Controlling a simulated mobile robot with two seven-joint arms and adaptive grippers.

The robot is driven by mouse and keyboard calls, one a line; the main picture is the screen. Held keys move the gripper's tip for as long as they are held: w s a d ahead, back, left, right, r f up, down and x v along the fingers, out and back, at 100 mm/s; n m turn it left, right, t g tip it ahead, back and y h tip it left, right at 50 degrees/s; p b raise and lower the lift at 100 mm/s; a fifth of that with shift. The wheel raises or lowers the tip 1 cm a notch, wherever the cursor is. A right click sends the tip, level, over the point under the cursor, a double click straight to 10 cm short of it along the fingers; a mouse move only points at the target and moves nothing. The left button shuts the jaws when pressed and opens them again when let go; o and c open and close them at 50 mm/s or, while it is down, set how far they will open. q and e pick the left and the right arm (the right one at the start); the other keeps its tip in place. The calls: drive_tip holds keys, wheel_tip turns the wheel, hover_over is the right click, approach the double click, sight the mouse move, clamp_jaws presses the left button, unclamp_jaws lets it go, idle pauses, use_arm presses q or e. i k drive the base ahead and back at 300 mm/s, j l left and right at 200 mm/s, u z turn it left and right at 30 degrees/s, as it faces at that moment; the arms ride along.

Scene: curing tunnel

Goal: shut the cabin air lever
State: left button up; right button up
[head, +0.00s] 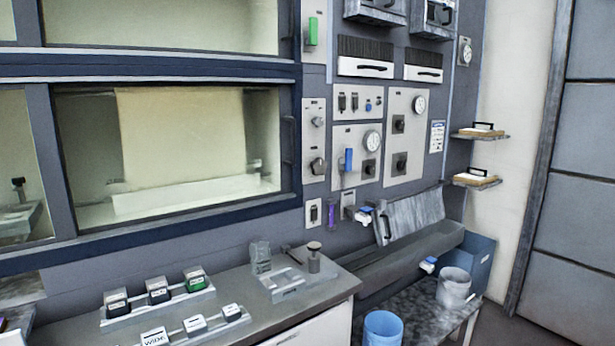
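The wall beside the window cabin carries several coloured levers, and their labels are too small to read, so I cannot tell which is the cabin air lever. A blue lever (348,160) stands upright on a panel below a round gauge (372,140). A green lever (313,31) stands upright on a narrow panel higher up. A small purple lever (330,212) sits on a small plate lower down. Blue-handled valves (365,210) (429,263) show below and to the right. Neither of my grippers is in view.
A grey counter (240,290) below the window holds several small labelled blocks and a clear stand (261,257). At right are a grey trough (400,262), a blue bucket (383,328), a white bucket (454,287) and two small shelves (480,134) (476,181). Open floor is barely visible.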

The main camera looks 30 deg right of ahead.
sight(348, 165)
drive_tip(key=z, duration=1.15)
drive_tip(key=i+l, duration=0.2)
drive_tip(key=l+z, duration=0.05)
